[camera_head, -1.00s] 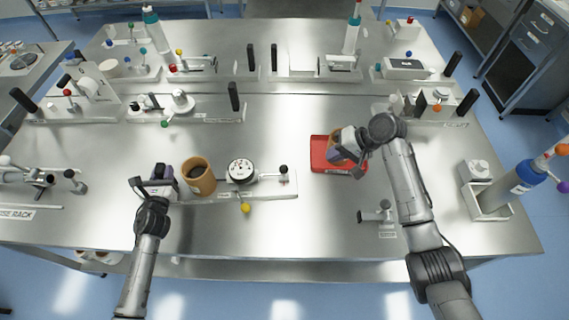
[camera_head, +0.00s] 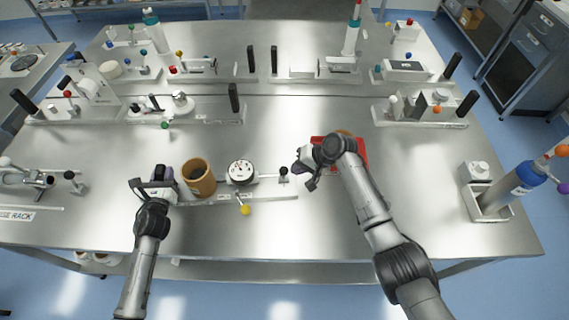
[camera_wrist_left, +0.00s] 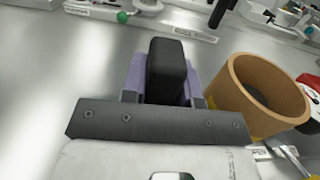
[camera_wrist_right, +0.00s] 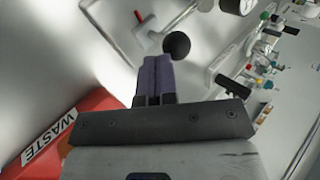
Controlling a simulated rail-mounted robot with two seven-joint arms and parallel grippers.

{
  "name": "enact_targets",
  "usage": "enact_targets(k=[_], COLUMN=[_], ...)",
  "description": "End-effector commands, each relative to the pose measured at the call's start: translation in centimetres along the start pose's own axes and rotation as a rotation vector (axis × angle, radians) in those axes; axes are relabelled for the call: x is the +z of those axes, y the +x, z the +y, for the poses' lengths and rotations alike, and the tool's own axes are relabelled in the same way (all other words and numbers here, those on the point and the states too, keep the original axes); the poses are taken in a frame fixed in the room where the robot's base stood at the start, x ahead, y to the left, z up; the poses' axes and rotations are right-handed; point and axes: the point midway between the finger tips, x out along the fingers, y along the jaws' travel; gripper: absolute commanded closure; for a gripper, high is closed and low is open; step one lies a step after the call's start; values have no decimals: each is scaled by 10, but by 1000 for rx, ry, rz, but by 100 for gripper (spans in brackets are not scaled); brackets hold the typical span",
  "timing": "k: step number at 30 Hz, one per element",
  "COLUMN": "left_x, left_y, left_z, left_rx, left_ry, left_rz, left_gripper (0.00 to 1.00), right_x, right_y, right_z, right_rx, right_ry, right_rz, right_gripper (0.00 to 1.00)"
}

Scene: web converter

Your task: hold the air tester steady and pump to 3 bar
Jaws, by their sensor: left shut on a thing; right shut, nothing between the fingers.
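The air tester is a white base plate (camera_head: 262,193) near the table's front, with a round dial gauge (camera_head: 241,172) and a yellow-knobbed lever (camera_head: 244,209). A black-knobbed handle (camera_head: 283,171) stands at its right end; the black ball (camera_wrist_right: 177,45) also shows in the right wrist view. My left gripper (camera_head: 160,173) is shut on a black upright grip (camera_wrist_left: 167,70) at the tester's left end. My right gripper (camera_head: 299,168) is shut and empty just right of the black knob, its fingertips close to it. I cannot tell whether they touch. The dial reading is too small to tell.
A brown cardboard roll (camera_head: 199,178) stands between the left gripper and the gauge. A red waste bin (camera_wrist_right: 62,138) lies under and behind my right arm. Other fixtures line the back and sides. The table front right of the tester is mostly clear.

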Motion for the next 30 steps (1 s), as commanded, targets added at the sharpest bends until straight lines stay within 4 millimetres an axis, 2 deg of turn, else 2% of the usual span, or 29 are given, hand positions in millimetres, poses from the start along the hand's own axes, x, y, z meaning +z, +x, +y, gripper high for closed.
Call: enact_targets(k=[1,15,17,24,30], left_x=[-13,-13,-13,-13,-13], left_y=[-3,-3,-3,-4,-4], left_z=[0,0,0,-1,-1], left_rx=[3,4,4,2,1], left_ry=[1,1,1,0,0], left_rz=[23,23,23,24,24], left_gripper=[100,100,100,100,100], right_x=[0,0,2,11,14], right_y=[3,6,10,41,50], right_z=[-1,-4,-9,-44,-53], right_rx=[0,0,-1,-2,-1], right_ry=[0,-1,-2,-2,-1], right_rz=[0,0,-1,-3,-3], right_gripper=[100,100,100,100,100])
